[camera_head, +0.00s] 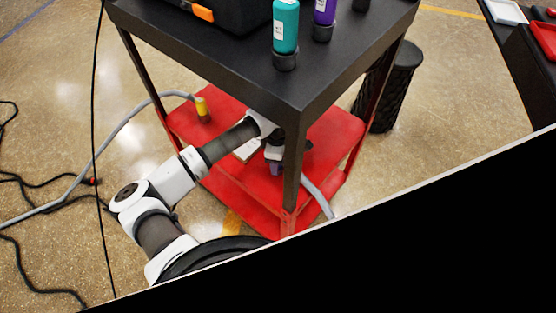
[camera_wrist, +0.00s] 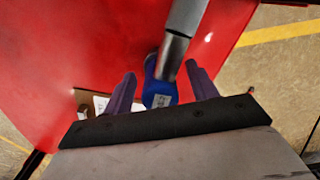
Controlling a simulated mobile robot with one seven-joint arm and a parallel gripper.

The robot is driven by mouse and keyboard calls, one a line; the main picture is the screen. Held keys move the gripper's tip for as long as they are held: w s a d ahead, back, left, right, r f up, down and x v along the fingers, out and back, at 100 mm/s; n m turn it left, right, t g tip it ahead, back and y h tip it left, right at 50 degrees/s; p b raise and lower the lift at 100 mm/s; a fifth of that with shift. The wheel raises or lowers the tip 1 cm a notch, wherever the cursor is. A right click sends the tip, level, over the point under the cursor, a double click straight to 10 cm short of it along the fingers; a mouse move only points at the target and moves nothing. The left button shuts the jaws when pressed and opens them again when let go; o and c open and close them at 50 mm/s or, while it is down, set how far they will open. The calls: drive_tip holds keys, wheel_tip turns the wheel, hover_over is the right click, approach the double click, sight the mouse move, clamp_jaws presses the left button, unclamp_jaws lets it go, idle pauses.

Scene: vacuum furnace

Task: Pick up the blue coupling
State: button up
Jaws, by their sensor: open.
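The blue coupling (camera_wrist: 158,94) shows in the wrist view, on the end of a grey hose or pipe, above the red shelf. It sits between the two purple fingers of my gripper (camera_wrist: 160,88), with visible gaps on both sides in the picture. My gripper is open. In the head view my gripper (camera_head: 275,168) is under the black table top, beside the front table leg. The coupling cannot be made out in the head view, where the leg and my arm cover that area.
The red lower shelf (camera_head: 190,125) lies under the black table (camera_head: 200,45). A yellow coupling (camera_head: 203,108) on a grey hose stands at its left. Teal (camera_head: 286,28) and purple (camera_head: 324,12) bottles stand on top. A pale sheet or box (camera_wrist: 100,103) lies near the left finger. Cables lie on the floor.

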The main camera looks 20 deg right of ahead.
drive_tip(key=shift+f, duration=0.2)
drive_tip(key=c, duration=1.3)
clamp_jaws()
drive_tip(key=shift+r, duration=0.1)
drive_tip(key=shift+r, duration=0.45)
drive_tip(key=shift+s+a+r+b, duration=0.1)
drive_tip(key=shift+a+r+b, duration=0.1)
drive_tip(key=shift+r+b, duration=0.3)
drive_tip(key=shift+a+r+b, duration=0.15)
drive_tip(key=shift+r+b, duration=0.1)
drive_tip(key=shift+r, duration=0.45)
drive_tip(key=shift+o, duration=0.2)
unclamp_jaws()
drive_tip(key=s+a+b, duration=0.2)
drive_tip(key=s+a, duration=0.1)
drive_tip(key=a, duration=0.4)
drive_tip(key=s+a+b, duration=0.2)
drive_tip(key=s+a, duration=0.2)
drive_tip(key=a, duration=0.4)
drive_tip(key=shift+s+a, duration=0.2)
drive_tip(key=shift+a, duration=0.1)
